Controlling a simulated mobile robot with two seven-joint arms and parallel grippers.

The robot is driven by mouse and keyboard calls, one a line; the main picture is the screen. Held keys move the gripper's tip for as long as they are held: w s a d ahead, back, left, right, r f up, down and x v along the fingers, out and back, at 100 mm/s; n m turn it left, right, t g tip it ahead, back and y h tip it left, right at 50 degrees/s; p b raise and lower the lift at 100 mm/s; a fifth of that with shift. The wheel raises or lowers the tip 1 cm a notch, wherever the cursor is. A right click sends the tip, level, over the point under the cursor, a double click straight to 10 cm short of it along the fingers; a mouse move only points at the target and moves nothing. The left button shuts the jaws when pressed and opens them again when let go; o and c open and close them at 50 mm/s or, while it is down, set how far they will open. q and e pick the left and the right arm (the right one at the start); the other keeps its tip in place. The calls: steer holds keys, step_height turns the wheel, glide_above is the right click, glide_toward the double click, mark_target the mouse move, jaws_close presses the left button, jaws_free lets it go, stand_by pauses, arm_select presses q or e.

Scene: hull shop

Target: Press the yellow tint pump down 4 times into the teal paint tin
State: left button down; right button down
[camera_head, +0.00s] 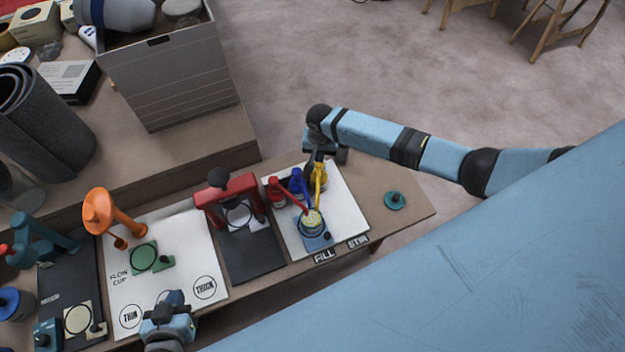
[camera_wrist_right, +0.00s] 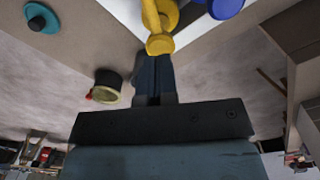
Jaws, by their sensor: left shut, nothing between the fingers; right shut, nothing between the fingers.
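The yellow tint pump (camera_head: 320,178) stands at the back of the white board, its spout reaching forward to the tin. The open teal paint tin (camera_head: 311,228) sits on a blue plate and shows yellow on top of its contents. My right gripper (camera_head: 316,158) is shut and empty at the yellow pump's head. In the right wrist view the shut fingers (camera_wrist_right: 153,72) end right at the yellow pump's head (camera_wrist_right: 160,43); whether they touch it I cannot tell. My left gripper (camera_head: 170,312) is shut and empty over the front edge of the flow cup board.
A blue pump (camera_head: 296,180) and a red pump (camera_head: 275,190) stand left of the yellow one. A teal lid (camera_head: 394,201) lies on the bench to the right. A red press (camera_head: 230,200) and an orange stand (camera_head: 98,210) are further left.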

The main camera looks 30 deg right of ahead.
stand_by(0.4)
steer(key=shift+f+b, duration=0.85)
steer(key=shift+f, duration=0.95)
steer(key=shift+r+p, duration=1.9)
steer(key=shift+p, duration=0.35)
steer(key=shift+f, duration=0.15)
